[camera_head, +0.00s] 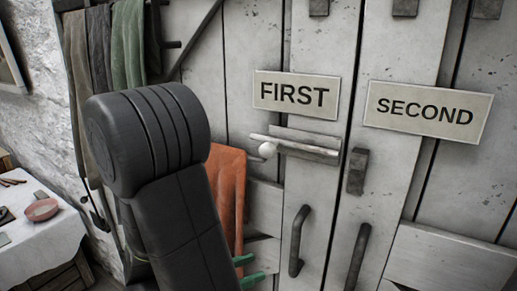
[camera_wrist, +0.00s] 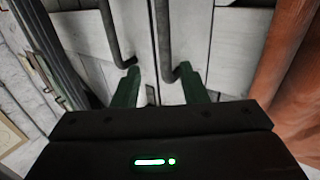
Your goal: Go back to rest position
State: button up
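My gripper (camera_head: 248,270) shows low in the head view as two green fingers beside my dark arm, left of the door handles. In the wrist view, my gripper (camera_wrist: 160,88) has its two green fingers spread apart with nothing between them. Beyond the fingers are the grey door boards and two dark handles, the left one (camera_wrist: 108,30) and the right one (camera_wrist: 165,40). The left handle's end overlaps the left fingertip in the picture; I cannot tell whether they touch. My arm hides part of the wall in the head view.
An orange cloth (camera_head: 228,190) hangs by my arm. A table (camera_head: 40,252) with a pink bowl (camera_head: 41,210) stands left.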

aim_at(292, 251)
jog(key=shift+p+x, duration=0.4)
jog(key=shift+x, duration=5.2)
jog(key=shift+a, duration=0.2)
jog(key=b+v, duration=0.1)
jog(key=v, duration=1.3)
jog(key=p+x, duration=0.1)
jog(key=x, duration=1.4)
jog(key=shift+w+a, duration=0.1)
jog(key=shift+w, duration=0.05)
jog(key=shift+w+f, duration=0.1)
jog(key=shift+w, duration=0.4)
